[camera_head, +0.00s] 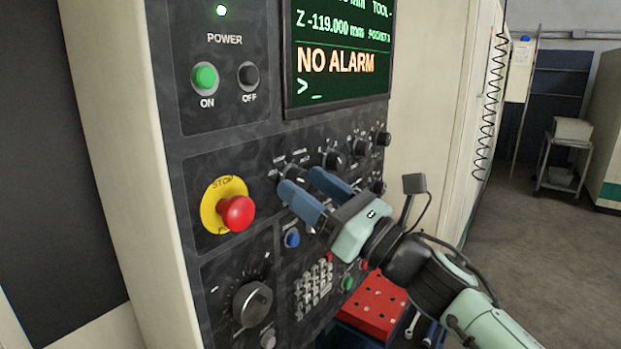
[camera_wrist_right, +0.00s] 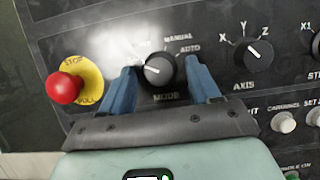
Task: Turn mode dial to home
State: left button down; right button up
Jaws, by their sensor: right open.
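The mode dial (camera_wrist_right: 158,69) is a round dark knob with a white mark, above the label MODE. In the right wrist view its mark appears to point left, toward glare; MANUAL and AUTO are readable at its upper right, but no HOME label is readable. My right gripper (camera_wrist_right: 161,80) is open, with one blue finger on each side of the dial. Whether the fingers touch it I cannot tell. In the head view my right gripper (camera_head: 300,180) is at the panel, and its fingers partly cover the dial (camera_head: 293,173). My left gripper is not in view.
The red stop button (camera_head: 238,213) sticks out left of the gripper. The axis dial (camera_wrist_right: 259,54) is to the right of the mode dial. A blue button (camera_head: 292,238) and a keypad (camera_head: 312,288) are below. The screen (camera_head: 340,60) reads NO ALARM. A red block (camera_head: 372,305) with holes stands low beside the panel.

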jog(key=shift+a, duration=0.1)
jog(key=c, duration=1)
jog(key=shift+m, duration=0.4)
jog(key=shift+s+m+t+h, duration=0.1)
jog(key=shift+m+t+h, duration=0.3)
jog(key=shift+m, duration=0.4)
jog(key=m+t+h, duration=0.1)
jog(key=m, duration=0.2)
jog(key=shift+a+b, duration=0.1)
jog(key=shift+b, duration=0.3)
jog(key=shift+s+r+m+t+h, duration=0.1)
jog(key=shift+m+t+h, duration=0.5)
jog(key=shift+m, duration=0.85)
jog(key=shift+s+r+m+t+h, duration=0.1)
jog(key=shift+m+t+h, duration=0.1)
jog(key=shift+m+h, duration=1)
jog(key=shift+f+m+y, duration=0.1)
jog(key=shift+m+y, duration=0.2)
jog(key=shift+m, duration=0.05)
